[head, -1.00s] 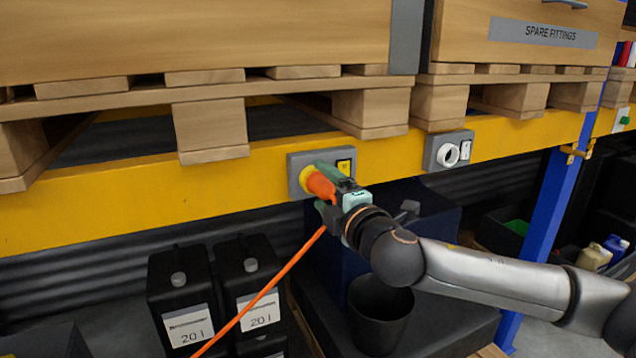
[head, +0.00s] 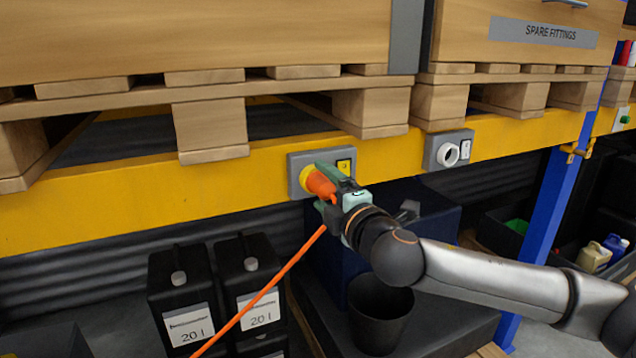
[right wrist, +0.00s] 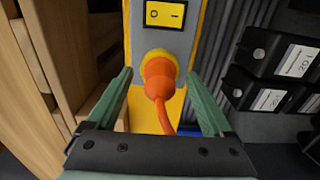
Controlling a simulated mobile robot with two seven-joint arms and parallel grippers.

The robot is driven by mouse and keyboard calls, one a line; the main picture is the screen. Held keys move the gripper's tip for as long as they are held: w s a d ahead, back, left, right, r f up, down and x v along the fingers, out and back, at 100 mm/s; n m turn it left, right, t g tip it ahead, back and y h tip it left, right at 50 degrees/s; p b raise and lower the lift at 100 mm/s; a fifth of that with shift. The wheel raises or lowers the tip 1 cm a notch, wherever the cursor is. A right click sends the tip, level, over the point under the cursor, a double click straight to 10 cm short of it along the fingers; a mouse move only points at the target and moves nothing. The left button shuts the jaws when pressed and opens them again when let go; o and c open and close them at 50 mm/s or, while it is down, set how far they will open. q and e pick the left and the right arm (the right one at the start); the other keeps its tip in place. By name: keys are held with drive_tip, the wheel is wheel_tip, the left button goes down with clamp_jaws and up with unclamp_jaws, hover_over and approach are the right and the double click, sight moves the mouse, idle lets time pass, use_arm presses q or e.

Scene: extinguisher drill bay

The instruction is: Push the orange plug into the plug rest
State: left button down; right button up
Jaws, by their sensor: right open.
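The orange plug (head: 318,186) sits at the yellow round socket (head: 305,178) of a grey box (head: 294,163) on the yellow beam. In the right wrist view the plug (right wrist: 160,82) meets the yellow socket ring (right wrist: 154,62), its cable hanging down; the depth of seating cannot be told. My right gripper (head: 330,190) is open, with green fingers on both sides of the plug. The wrist view shows gaps between the fingers and the plug. A second grey box (head: 432,158) with an empty white round socket (head: 448,154) is further right. Which one is called the plug rest is not marked.
An orange cable (head: 270,285) runs down to the lower left. Black canisters (head: 180,300) and a dark bucket (head: 380,315) stand below. Wooden pallets (head: 210,125) lie above the beam (head: 120,205). A blue upright (head: 550,215) stands at the right.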

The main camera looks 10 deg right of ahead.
sight(328, 191)
drive_tip(key=shift+c, duration=0.2)
clamp_jaws()
idle(0.7)
drive_tip(key=shift+s, duration=0.1)
drive_tip(key=shift+p+v, duration=0.4)
drive_tip(key=shift+v, duration=2.5)
